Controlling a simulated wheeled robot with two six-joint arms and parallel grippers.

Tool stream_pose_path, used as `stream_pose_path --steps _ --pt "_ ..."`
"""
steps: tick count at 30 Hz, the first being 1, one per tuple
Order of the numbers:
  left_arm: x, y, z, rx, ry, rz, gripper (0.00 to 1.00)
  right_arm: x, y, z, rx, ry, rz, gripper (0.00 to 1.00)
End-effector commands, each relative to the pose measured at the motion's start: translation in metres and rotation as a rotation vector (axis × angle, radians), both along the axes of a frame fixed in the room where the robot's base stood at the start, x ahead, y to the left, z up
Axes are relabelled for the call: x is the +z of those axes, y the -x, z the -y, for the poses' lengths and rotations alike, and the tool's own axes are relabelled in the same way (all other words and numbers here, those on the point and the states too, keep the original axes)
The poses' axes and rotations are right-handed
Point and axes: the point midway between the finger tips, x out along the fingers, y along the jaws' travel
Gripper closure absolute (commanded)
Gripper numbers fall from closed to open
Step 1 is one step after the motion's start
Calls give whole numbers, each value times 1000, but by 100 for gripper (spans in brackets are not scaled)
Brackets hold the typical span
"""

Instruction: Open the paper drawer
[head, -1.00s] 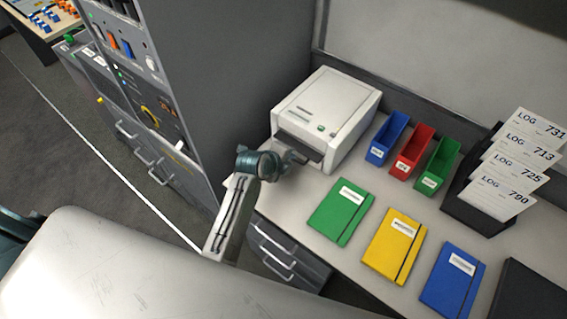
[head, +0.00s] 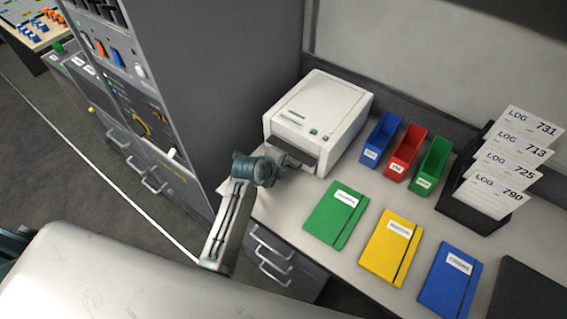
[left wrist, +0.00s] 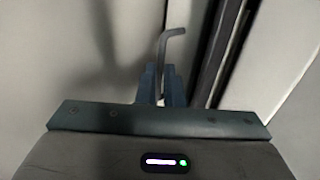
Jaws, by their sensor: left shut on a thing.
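The white printer (head: 322,108) stands on the desk against the back partition. A dark slot or tray front (head: 294,150) shows low on its near side; I take this to be the paper drawer. My left gripper (head: 287,164) is right at this dark front. In the left wrist view, its blue fingers (left wrist: 161,88) are shut on a thin grey bent handle (left wrist: 163,55). The hooked end of the handle sticks out beyond the fingertips. How far the drawer stands out cannot be told, as my gripper covers part of it. My right gripper is not in view.
Blue, red and green bins (head: 404,153) stand right of the printer. Green, yellow and blue notebooks (head: 390,247) lie in front. A black rack (head: 466,213) holds log cards. A tall grey control cabinet (head: 215,80) stands left of the desk. Drawers (head: 272,255) are below the desk.

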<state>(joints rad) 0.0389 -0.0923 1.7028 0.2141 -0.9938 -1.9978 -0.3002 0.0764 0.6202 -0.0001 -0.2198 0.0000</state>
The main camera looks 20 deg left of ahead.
Motion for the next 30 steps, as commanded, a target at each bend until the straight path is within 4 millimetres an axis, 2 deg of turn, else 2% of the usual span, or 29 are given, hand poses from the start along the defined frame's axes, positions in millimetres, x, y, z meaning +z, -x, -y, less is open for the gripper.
stream_pose_path --steps 6,30 --pt "0 19 -7 -1 -3 -5 100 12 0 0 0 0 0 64" --pt "-1 79 -29 -1 -3 -5 100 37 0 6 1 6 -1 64"
